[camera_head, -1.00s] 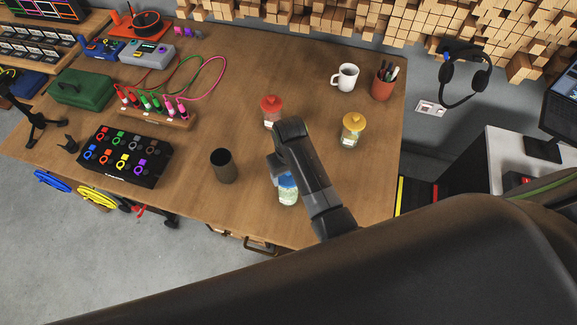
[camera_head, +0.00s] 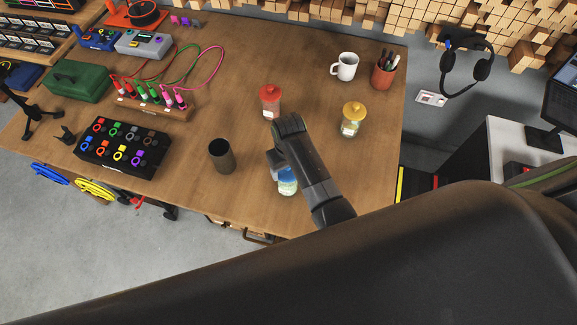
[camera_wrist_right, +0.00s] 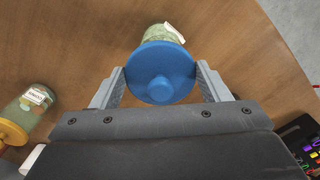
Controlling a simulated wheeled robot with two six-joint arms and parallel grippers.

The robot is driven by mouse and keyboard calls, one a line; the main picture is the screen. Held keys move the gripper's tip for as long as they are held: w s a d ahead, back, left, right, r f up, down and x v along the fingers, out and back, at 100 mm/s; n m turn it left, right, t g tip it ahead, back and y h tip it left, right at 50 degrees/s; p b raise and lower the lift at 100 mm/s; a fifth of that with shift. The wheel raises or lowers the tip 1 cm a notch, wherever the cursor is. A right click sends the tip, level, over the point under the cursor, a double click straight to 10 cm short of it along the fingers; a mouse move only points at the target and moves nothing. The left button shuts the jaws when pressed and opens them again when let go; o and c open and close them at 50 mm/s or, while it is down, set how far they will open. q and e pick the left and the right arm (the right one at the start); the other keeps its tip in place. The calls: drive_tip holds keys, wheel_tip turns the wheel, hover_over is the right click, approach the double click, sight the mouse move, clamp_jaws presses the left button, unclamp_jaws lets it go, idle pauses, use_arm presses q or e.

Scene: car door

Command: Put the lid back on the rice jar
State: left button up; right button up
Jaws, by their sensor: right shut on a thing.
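A glass jar with pale contents (camera_head: 287,187) stands near the table's front edge, under my right gripper (camera_head: 277,165). In the right wrist view its blue lid (camera_wrist_right: 160,73) with a round knob lies between the fingers of my right gripper (camera_wrist_right: 160,80), which is shut on the lid. The jar's glass body and white label (camera_wrist_right: 174,33) show just past the lid. The lid appears on or right above the jar mouth; I cannot tell whether it is seated. The label is too small to read. My left gripper is not in view.
A red-lidded jar (camera_head: 270,101) and a yellow-lidded jar (camera_head: 351,119) stand farther back. A dark open cup (camera_head: 221,156) is to the left. A white mug (camera_head: 344,66) and a pen cup (camera_head: 383,74) are at the back right. The table between them is clear.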

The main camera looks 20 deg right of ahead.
drive_tip(key=shift+p, duration=0.55)
idle(0.7)
drive_tip(key=shift+f, duration=0.15)
idle(1.2)
drive_tip(key=o, duration=1.1)
drive_tip(key=shift+o, duration=0.2)
drive_tip(key=shift+r, duration=3.5)
drive_tip(key=shift+c, duration=0.4)
clamp_jaws()
